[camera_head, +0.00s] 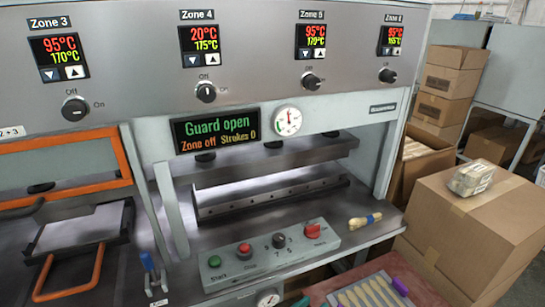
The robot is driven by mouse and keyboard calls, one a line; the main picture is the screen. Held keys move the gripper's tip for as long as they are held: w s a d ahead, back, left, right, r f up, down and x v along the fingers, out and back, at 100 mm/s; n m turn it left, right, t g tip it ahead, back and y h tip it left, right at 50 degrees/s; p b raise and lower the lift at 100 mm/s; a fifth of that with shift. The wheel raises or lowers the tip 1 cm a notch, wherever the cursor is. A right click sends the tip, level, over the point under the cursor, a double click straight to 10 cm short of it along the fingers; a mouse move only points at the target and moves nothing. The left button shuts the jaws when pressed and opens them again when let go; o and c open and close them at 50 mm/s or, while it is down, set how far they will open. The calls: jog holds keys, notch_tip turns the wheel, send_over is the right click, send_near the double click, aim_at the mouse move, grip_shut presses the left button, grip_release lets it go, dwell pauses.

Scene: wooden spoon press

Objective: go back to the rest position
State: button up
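My gripper and arm do not show in the head view. The press (345,125) fills the middle, and its display (216,129) reads "Guard open", "Zone off" and "Strokes 0". The Zone 4 readout (199,39) shows 20°C over 175°C. The Zone 3 readout (59,58), Zone 5 readout (311,41) and Zone 6 readout (391,41) show 95°C on top. The Zone 4 knob (206,93) points differently from the other zone knobs.
A control box (262,262) with buttons and switches stands before the press opening. A brush (365,221) lies right of it. A tray of wooden blanks (367,294) is at the front. A carton (455,245) bears a wrapped bundle (471,178). An orange-edged guard (70,187) is left.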

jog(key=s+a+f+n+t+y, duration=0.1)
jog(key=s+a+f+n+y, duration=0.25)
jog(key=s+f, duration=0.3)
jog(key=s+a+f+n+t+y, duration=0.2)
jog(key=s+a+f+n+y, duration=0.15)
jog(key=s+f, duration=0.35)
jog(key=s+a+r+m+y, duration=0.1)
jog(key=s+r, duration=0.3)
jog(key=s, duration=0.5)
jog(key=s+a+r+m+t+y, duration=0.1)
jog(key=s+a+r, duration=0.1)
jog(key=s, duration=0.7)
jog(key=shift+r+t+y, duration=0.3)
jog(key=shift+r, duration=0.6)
